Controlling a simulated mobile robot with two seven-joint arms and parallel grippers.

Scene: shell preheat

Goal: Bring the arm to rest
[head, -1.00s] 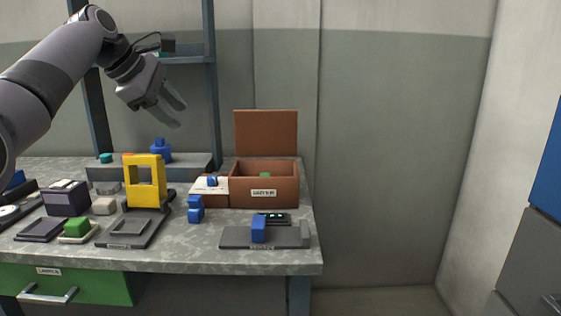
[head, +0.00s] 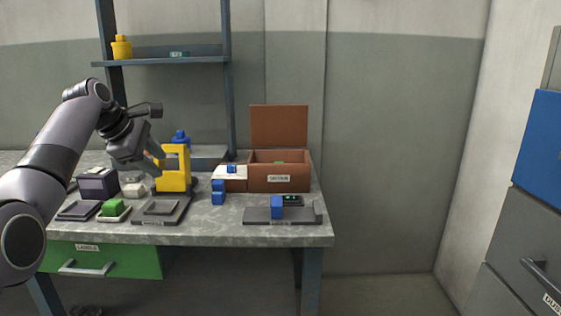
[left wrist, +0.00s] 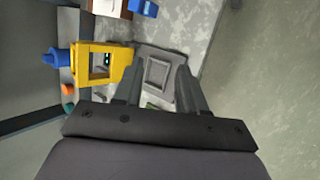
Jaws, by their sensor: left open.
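My left gripper (head: 154,158) is open and empty, with its fingers pointing down and right, just left of the upper part of the yellow frame-shaped block (head: 173,178) in the head view. In the left wrist view the open fingers (left wrist: 157,85) show nothing between them except the bench and a grey plate (left wrist: 160,72) beyond. The yellow frame (left wrist: 105,62) stands to the left of the fingers there, apart from them. My left arm reaches in from the left over the bench. My right gripper is in neither view.
The bench (head: 255,233) carries an open brown box (head: 280,183), blue blocks (head: 218,193), a grey tray with a blue block (head: 277,207), a green block (head: 113,207) and a dark purple box (head: 97,185). A shelf (head: 190,60) stands behind. Floor right of the bench is clear.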

